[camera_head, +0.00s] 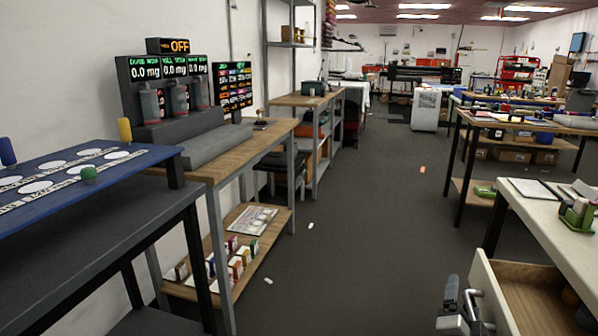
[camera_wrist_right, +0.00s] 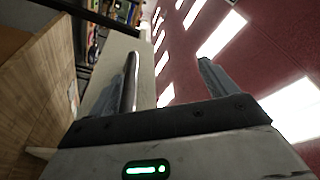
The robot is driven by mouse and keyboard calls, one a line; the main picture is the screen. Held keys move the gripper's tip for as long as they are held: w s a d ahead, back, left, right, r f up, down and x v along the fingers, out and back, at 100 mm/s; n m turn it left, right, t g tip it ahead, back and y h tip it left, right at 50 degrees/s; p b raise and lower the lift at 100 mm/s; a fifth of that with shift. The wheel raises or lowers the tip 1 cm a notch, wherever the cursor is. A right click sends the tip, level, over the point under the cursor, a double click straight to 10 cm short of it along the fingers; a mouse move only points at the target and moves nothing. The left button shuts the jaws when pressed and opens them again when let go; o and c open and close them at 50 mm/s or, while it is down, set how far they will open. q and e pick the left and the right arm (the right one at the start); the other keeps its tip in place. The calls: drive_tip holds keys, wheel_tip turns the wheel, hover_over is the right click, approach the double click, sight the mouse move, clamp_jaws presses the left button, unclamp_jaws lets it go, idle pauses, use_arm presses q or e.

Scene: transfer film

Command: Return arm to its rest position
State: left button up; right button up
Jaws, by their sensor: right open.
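My right gripper (camera_head: 460,308) is low at the lower right of the head view, just left of the front of an open drawer (camera_head: 497,295). In the right wrist view its two fingers (camera_wrist_right: 162,72) stand apart with nothing held between them. A metal bar handle (camera_wrist_right: 131,80) shows by the left finger there. The same handle (camera_head: 474,308) sits on the drawer front, close beside the gripper in the head view; I cannot tell whether they touch. My left gripper is not in view.
The drawer is under a white-topped table (camera_head: 545,215) on the right. A blue board (camera_head: 75,175) on a dark table is at left, beside a wooden bench (camera_head: 235,150) with dispensers and displays. Grey floor (camera_head: 360,250) lies open between them.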

drive_tip(key=s+a+f+n+y, duration=0.1)
drive_tip(key=s+a+n+y, duration=0.3)
drive_tip(key=n, duration=0.1)
drive_tip(key=s+a+f+n+t+y, duration=0.1)
drive_tip(key=s+a+n+y, duration=0.1)
drive_tip(key=shift+s+f+n, duration=0.2)
drive_tip(key=shift+f+n, duration=0.1)
drive_tip(key=shift+f, duration=0.05)
drive_tip(key=c, duration=0.7)
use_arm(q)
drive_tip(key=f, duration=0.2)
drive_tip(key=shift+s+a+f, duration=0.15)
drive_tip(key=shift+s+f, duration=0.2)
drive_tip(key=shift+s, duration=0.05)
use_arm(e)
drive_tip(key=s+a+f+n+g+y, duration=0.2)
drive_tip(key=s+a+n, duration=0.1)
drive_tip(key=s+a, duration=0.2)
drive_tip(key=s+a+f+n+g+y, duration=0.2)
drive_tip(key=s+a+n+g, duration=0.1)
drive_tip(key=s, duration=0.7)
drive_tip(key=s+a+f+n+g+y, duration=0.2)
drive_tip(key=s+a+n, duration=0.2)
drive_tip(key=s+a, duration=0.2)
drive_tip(key=shift+s+a+f+n+g+y, duration=0.15)
drive_tip(key=shift+s+a+n+g, duration=0.05)
drive_tip(key=shift+s, duration=0.2)
drive_tip(key=shift+s+a+f+n+g+y, duration=0.15)
drive_tip(key=shift+s+n+g, duration=0.05)
drive_tip(key=shift+s, duration=0.2)
